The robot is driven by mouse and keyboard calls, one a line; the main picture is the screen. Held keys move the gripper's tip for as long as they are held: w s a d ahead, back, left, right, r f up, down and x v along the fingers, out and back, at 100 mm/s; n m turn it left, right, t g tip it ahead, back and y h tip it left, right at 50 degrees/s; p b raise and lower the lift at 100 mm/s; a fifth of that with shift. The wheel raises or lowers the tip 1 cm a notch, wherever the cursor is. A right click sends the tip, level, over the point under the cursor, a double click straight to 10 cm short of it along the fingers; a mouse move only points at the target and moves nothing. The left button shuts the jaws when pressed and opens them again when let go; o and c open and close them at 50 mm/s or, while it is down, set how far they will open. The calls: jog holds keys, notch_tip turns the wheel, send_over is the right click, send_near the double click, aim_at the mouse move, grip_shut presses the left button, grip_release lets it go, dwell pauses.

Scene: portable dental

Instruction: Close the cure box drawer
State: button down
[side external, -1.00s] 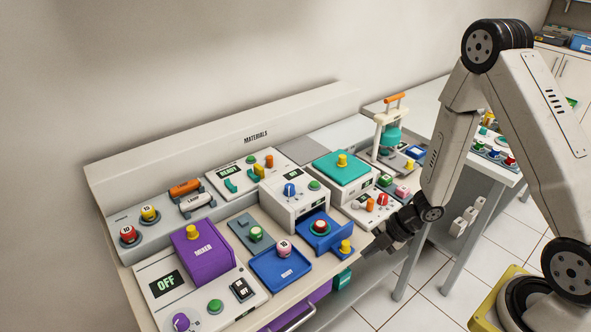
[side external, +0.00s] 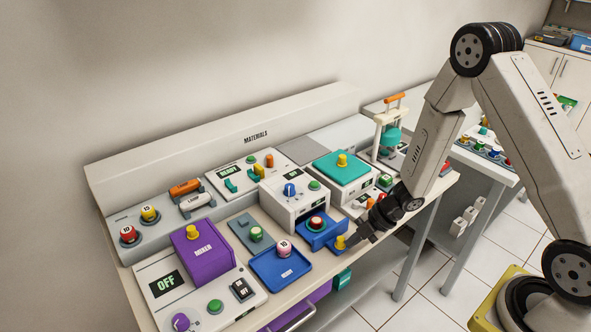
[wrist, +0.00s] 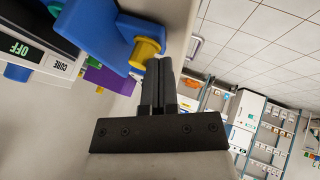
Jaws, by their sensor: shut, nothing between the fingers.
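The cure box (side external: 292,211) is a white box with a blue knob and a small display on the bench. A yellow knob (side external: 340,242) stands at the drawer's front. My gripper (side external: 352,239) is shut and empty, its fingertips at the yellow knob from the outer side. In the wrist view, the fingertips (wrist: 159,62) are right against or very near the yellow knob (wrist: 147,50), below the blue drawer (wrist: 95,30); contact is hard to tell.
A blue tray (side external: 268,284) with a pink-topped piece lies left of the drawer. The purple mixer (side external: 202,252) is farther left. A teal-lidded box (side external: 343,168) stands behind right. Open space lies beyond the bench's front edge.

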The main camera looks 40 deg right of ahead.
jog(key=shift+w, duration=1.45)
jog(key=shift+s, duration=0.1)
jog(key=shift+s+d, duration=0.15)
jog(key=shift+s, duration=0.25)
jog(key=s+f+v, duration=0.1)
jog(key=s+v, duration=0.1)
jog(key=v, duration=0.9)
jog(key=shift+s+r, duration=0.15)
jog(key=shift+s, duration=0.15)
jog(key=shift+s, duration=0.1)
